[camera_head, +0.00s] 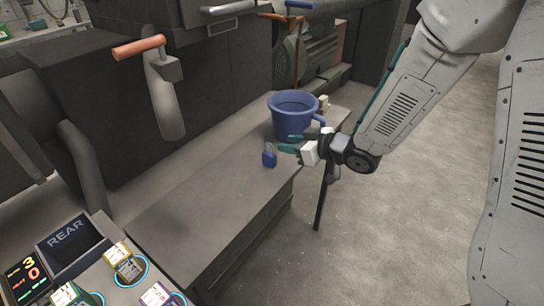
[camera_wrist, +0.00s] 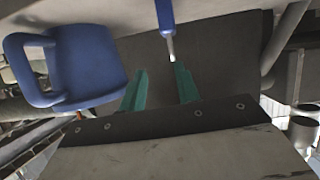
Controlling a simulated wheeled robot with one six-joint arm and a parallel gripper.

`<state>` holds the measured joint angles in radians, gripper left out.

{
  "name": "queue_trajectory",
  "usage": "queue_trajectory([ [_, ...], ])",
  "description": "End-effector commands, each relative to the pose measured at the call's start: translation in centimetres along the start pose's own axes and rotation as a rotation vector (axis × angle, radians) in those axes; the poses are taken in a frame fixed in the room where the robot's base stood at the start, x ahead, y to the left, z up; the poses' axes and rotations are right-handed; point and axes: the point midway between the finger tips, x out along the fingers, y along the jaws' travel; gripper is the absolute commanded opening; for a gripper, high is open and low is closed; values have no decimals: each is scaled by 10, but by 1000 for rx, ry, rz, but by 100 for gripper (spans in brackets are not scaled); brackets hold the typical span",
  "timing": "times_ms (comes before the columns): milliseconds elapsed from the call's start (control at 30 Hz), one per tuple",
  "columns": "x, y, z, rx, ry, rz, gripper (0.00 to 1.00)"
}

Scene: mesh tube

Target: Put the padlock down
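The padlock (camera_head: 269,159) has a blue body and a thin grey shackle. It appears upright on the grey bench top (camera_head: 205,195), near its right edge. In the wrist view the padlock (camera_wrist: 166,16) is at the top centre, seen edge-on, its shackle pointing toward my fingers. My gripper (camera_head: 290,143) has teal fingers and is just right of and above the padlock in the head view. In the wrist view my gripper (camera_wrist: 161,88) has its fingers apart with nothing between them. The padlock looks clear of the fingers, though the shackle tip is close to the right one.
A blue mug (camera_head: 293,115) stands on the bench right behind my gripper; it fills the left of the wrist view (camera_wrist: 85,68). A small pale object (camera_head: 323,103) is beside it. A lever with an orange handle (camera_head: 139,47) stands at left. The bench's front-left is clear.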

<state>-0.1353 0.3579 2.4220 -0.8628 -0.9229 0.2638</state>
Motion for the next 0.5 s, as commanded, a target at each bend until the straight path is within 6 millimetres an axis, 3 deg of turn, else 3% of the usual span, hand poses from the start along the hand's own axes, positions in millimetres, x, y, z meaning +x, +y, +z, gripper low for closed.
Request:
queue_trajectory([
  [133, 11, -14, 2, 9, 39, -57, 32],
  [500, 46, -18, 1, 9, 42, -60, 32],
])
